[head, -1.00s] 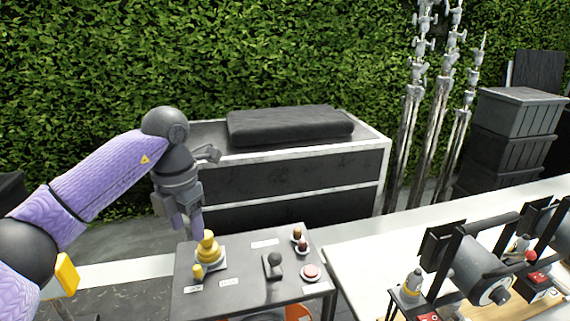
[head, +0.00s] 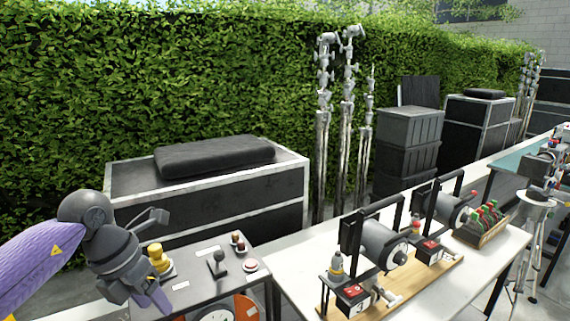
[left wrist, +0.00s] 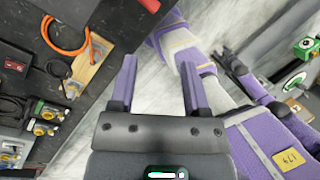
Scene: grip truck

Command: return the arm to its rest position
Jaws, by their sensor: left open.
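My left arm comes in from the lower left in the head view. My left gripper (head: 152,298) hangs low at the left edge of the small control table, its fingers pointing down and to the right. In the left wrist view the two purple fingers of the left gripper (left wrist: 160,88) stand apart with nothing between them. Beyond them are the floor and purple and white parts of my own body. My right gripper is not in the head view; a purple arm with a grey end shows at the right of the left wrist view.
A white table (head: 290,270) with two motor-like machines stands to the right. A black-topped case (head: 240,200) is behind. Tools and an orange cable (left wrist: 62,45) show in the left wrist view.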

